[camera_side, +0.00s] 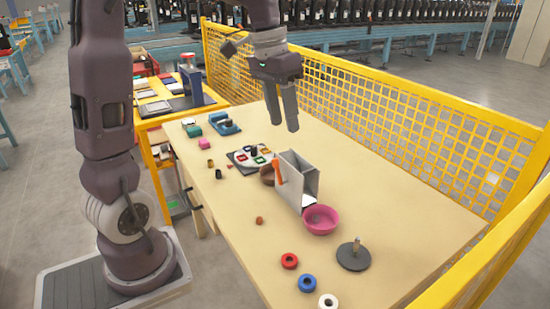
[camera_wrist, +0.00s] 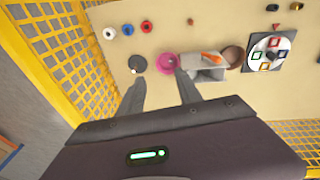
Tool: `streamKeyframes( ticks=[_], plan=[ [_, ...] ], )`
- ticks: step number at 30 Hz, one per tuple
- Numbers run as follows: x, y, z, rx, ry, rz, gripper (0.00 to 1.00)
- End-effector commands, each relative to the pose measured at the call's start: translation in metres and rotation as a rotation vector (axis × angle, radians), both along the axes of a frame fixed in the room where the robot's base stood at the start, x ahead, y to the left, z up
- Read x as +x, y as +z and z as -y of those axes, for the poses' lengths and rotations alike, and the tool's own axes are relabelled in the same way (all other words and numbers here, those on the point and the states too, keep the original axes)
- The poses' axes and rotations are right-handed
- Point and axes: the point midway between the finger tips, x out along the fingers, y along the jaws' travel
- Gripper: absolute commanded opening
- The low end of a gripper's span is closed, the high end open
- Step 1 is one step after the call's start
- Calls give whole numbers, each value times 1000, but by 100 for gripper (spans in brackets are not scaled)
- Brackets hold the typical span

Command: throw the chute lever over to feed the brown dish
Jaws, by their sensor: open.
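The chute (camera_side: 303,178) is a grey upright box on the table with an orange lever (camera_side: 277,171) on its near left side. The lever also shows in the wrist view (camera_wrist: 211,57), on top of the grey chute (camera_wrist: 205,74). The brown dish (camera_side: 268,176) sits at the chute's left, partly hidden behind the lever; it is clearer in the wrist view (camera_wrist: 232,56). A pink bowl (camera_side: 321,220) stands at the chute's right end, by a pale spout. My gripper (camera_side: 283,118) is open and empty, in the air above the table, apart from the lever.
A dial plate with coloured frames (camera_side: 251,158) lies left of the brown dish. A grey disc with a peg (camera_side: 353,256) and red, blue and white rings (camera_side: 307,283) lie at the front. Yellow mesh fencing (camera_side: 400,115) runs behind. The table's right part is clear.

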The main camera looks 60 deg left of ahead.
Motion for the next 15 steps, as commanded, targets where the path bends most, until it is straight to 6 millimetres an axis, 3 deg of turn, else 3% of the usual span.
streamKeyframes(
  ticks=[1, 3, 7, 11, 15],
  plan=[
    [23, -20, -33, -51, 22, -42, 41],
    [46, -49, -77, -125, 32, -74, 41],
    [64, -103, -142, -244, 47, -93, 41],
    [65, -136, -174, -311, 51, -88, 41],
    [65, -154, -176, -327, 50, -86, 41]
  ],
)
